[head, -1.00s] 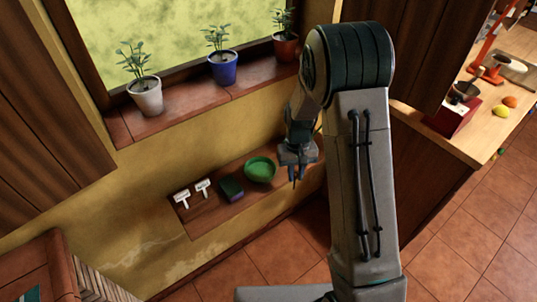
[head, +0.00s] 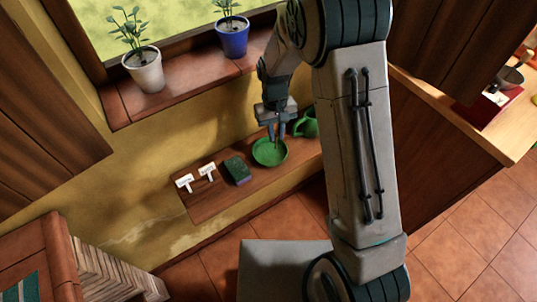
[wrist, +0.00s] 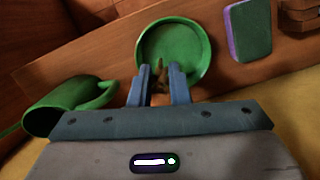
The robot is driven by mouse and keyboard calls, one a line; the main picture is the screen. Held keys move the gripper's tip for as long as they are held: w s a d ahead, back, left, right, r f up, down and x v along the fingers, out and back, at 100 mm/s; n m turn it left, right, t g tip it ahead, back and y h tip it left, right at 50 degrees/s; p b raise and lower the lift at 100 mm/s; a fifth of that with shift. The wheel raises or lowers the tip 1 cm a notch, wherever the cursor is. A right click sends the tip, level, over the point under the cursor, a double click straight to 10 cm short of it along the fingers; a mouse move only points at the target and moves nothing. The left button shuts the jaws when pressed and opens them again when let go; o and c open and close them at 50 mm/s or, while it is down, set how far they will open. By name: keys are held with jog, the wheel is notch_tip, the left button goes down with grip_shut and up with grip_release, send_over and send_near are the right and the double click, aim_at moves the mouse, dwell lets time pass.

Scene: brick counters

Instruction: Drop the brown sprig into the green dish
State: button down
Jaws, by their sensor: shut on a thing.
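The green dish (head: 268,155) sits on the narrow wooden shelf against the yellow wall. It also shows in the wrist view (wrist: 175,42), just beyond my fingertips. My gripper (head: 276,136) points down over the dish's far side. In the wrist view my gripper (wrist: 162,84) is shut on the brown sprig (wrist: 161,82), a small brown piece between the two blue-grey fingers. The sprig's tip appears over the dish's near edge, and the fingers hide part of it. I cannot tell whether it touches the dish.
A green can with a handle (head: 307,124) stands right of the dish; it shows at left in the wrist view (wrist: 65,105). A green and purple sponge (head: 237,171) and white label signs (head: 207,172) are to its left. Potted plants (head: 143,70) stand on the sill above.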

jog(key=shift+f, duration=0.55)
jog(key=c, duration=1.3)
grip_release()
jog(key=shift+r, duration=0.1)
jog(key=r, duration=0.4)
jog(key=w+r, duration=0.1)
jog(key=r, duration=0.4)
jog(key=w+r, duration=0.1)
jog(key=r, duration=0.3)
jog(key=shift+a+r+b, duration=0.3)
jog(key=shift+a+b, duration=0.1)
